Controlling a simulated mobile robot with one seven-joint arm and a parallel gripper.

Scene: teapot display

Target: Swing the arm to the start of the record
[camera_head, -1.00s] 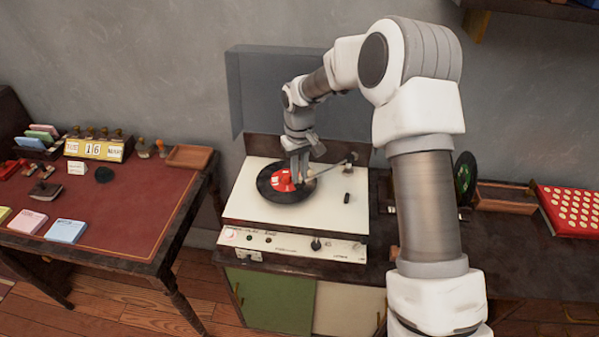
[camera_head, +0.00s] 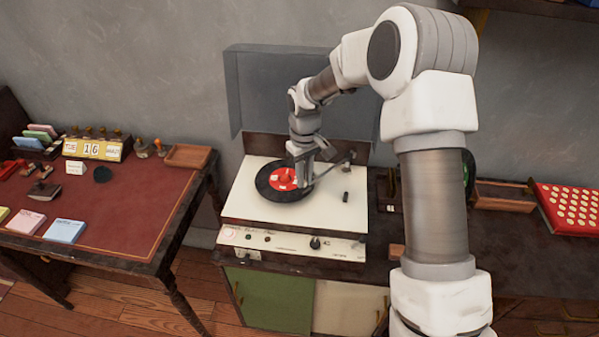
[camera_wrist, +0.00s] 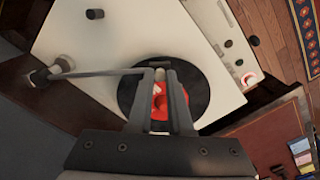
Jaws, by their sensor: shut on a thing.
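The record player (camera_head: 330,205) has a white top with a black record (camera_head: 268,190) lying on it. The record has a red label (camera_head: 284,178). The tonearm (camera_head: 338,163) runs from its pivot at the back right toward the record; in the wrist view the tonearm (camera_wrist: 105,73) crosses from the left to between my fingers. My gripper (camera_head: 303,184) is shut on the tonearm's free end, over the right part of the record. In the wrist view my gripper (camera_wrist: 162,75) partly hides the record (camera_wrist: 200,92) and label. Whether the needle touches the record is unclear.
The raised lid (camera_head: 290,90) stands behind the player. Knobs line its front panel (camera_head: 290,243). A red-topped desk (camera_head: 120,215) with stamps and paper pads is at left. A wooden tray (camera_head: 505,195) and a red case (camera_head: 570,208) lie at right.

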